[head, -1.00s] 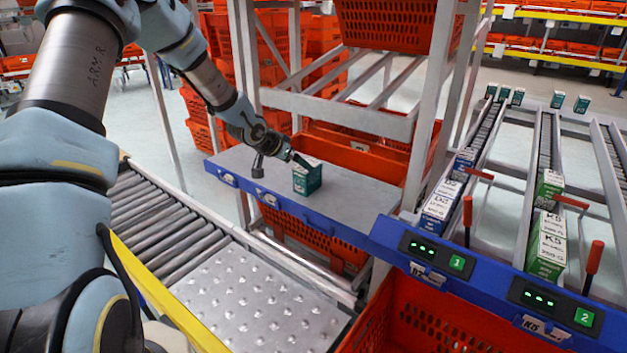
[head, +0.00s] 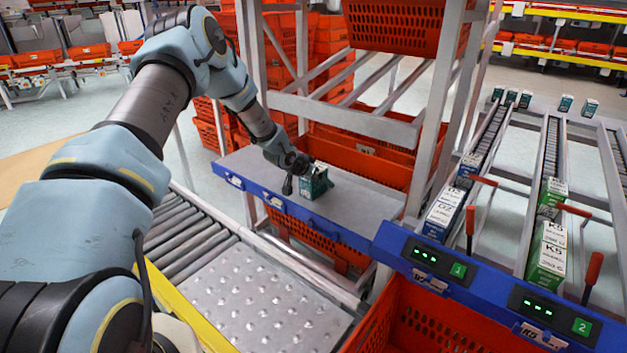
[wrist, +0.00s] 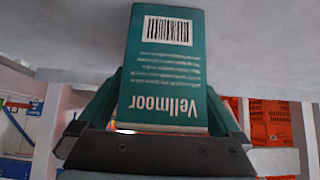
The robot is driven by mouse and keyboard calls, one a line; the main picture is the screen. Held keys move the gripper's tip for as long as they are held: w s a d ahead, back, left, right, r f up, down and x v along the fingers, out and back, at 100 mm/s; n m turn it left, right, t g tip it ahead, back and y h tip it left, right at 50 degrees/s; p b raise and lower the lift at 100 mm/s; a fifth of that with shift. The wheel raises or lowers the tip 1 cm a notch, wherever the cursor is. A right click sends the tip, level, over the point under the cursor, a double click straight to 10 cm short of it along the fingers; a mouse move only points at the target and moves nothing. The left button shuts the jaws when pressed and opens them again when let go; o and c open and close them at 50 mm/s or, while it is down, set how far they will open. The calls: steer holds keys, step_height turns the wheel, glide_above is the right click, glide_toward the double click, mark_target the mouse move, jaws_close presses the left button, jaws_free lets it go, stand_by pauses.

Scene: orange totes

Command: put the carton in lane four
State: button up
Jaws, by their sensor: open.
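The carton (head: 314,184) is teal with a white top and stands upright on the grey shelf with the blue front edge. In the wrist view the carton (wrist: 168,75) shows a barcode and the word "Vellmoor", upside down in that picture. My gripper (head: 306,174) is at the carton from its left side. In the wrist view my gripper (wrist: 165,115) is open, with one finger on each side of the carton's near end. I cannot tell whether the fingers touch it. Lanes marked 1 (head: 457,270) and 2 (head: 581,326) show at the right; no lane marked four is in view.
The grey shelf (head: 362,205) has free room right of the carton. A metal frame post (head: 432,120) stands between it and the lanes. Blue-white cartons (head: 444,205) and green-white cartons (head: 547,250) fill the lane fronts. An orange tote (head: 430,325) sits below. Red levers (head: 470,225) stick up.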

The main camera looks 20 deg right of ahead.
jaws_close()
stand_by(0.8)
